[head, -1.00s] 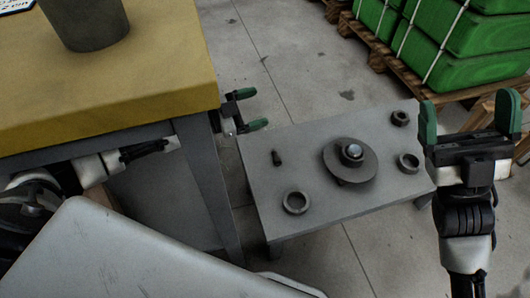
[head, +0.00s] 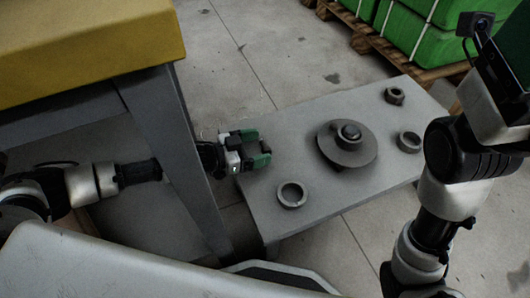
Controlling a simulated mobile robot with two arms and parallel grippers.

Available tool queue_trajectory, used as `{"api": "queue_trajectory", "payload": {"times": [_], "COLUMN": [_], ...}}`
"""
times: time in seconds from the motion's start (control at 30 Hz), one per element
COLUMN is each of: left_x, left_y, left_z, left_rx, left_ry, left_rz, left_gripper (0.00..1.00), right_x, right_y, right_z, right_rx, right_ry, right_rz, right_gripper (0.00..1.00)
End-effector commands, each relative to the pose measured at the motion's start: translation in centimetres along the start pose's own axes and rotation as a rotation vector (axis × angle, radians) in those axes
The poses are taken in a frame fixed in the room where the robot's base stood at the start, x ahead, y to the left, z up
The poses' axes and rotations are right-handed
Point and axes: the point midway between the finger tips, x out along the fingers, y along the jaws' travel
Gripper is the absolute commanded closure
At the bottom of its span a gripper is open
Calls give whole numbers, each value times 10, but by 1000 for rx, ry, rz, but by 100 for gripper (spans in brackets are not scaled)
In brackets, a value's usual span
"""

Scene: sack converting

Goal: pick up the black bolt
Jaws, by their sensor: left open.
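The black bolt (head: 266,150) is a small dark piece near the left end of the low grey table, mostly hidden by my left gripper. My left gripper (head: 257,149) reaches in from the left past the table leg, with its green fingertips over the grey table's left edge. It is open, and the bolt shows at the gap between the fingertips. I cannot tell whether a finger touches it. My right arm rises along the right side, with its gripper out of the picture.
On the low grey table (head: 325,205) are a flanged disc (head: 346,152) and rings (head: 291,195), (head: 409,142), (head: 395,96). A yellow-topped workbench (head: 90,45) stands at left, its leg (head: 176,150) close to my left arm. Green containers (head: 410,28) sit on a pallet behind.

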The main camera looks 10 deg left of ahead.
Motion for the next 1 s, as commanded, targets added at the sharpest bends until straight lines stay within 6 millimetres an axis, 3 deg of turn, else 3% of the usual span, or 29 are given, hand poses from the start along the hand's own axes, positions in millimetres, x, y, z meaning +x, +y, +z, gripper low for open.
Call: {"api": "queue_trajectory", "payload": {"times": [0.1, 0.37, 0.67, 1.0], "left_x": [13, 15, 15, 14], "left_y": [0, 0, 0, 0], "left_z": [1, -1, -1, -5], "left_rx": [2, 1, 1, 2], "left_ry": [2, 0, 0, 1], "left_rz": [1, 0, 0, 0], "left_gripper": [20, 20, 63, 64], "right_x": [2, 5, 5, 8], "right_y": [-2, -2, -2, -1], "right_z": [-5, -5, -5, -5], "right_rx": [-3, -4, -4, -3], "right_ry": [24, 26, 27, 31], "right_rz": [-8, -10, -11, -10], "right_gripper": [11, 11, 11, 11]}}
